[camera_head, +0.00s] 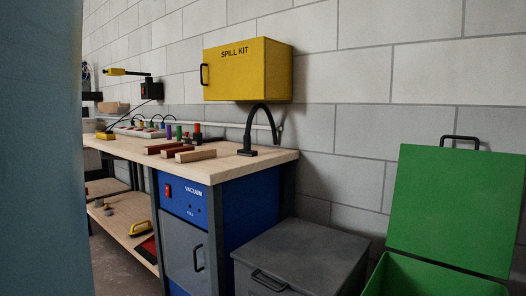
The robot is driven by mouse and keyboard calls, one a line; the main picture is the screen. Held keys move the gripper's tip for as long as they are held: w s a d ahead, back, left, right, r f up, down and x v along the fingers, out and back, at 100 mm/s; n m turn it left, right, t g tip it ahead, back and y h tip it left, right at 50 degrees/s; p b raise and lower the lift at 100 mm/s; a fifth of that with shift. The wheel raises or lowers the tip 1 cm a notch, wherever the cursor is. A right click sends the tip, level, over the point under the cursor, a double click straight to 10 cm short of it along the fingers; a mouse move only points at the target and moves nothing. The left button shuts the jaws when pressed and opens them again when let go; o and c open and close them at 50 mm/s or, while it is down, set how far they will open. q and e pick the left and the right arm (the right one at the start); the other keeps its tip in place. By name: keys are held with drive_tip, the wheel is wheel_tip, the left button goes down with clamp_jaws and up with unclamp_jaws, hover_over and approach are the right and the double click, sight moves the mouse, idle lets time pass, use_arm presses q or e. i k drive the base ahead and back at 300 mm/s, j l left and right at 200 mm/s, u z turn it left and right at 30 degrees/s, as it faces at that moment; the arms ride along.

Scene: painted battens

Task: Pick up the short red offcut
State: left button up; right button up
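Two dark red pieces lie on the workbench top: one red piece (162,148) and a second red piece (178,151) just in front and to its right. Neither of my grippers shows in the view, and nothing of my arms is near the bench.
The workbench (232,168) stands against the wall. A black gooseneck (262,112) rises at its right end, below a yellow spill kit cabinet (248,70). A grey bin (300,250) and an open green bin (450,205) stand right. A pale blue surface (40,150) blocks the left.

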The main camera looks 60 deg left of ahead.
sight(169, 153)
drive_tip(key=u, duration=2.45)
drive_tip(key=i+j, duration=0.35)
drive_tip(key=i, duration=0.15)
drive_tip(key=i+j, duration=0.3)
drive_tip(key=i, duration=0.15)
drive_tip(key=i+j, duration=0.35)
drive_tip(key=i, duration=0.15)
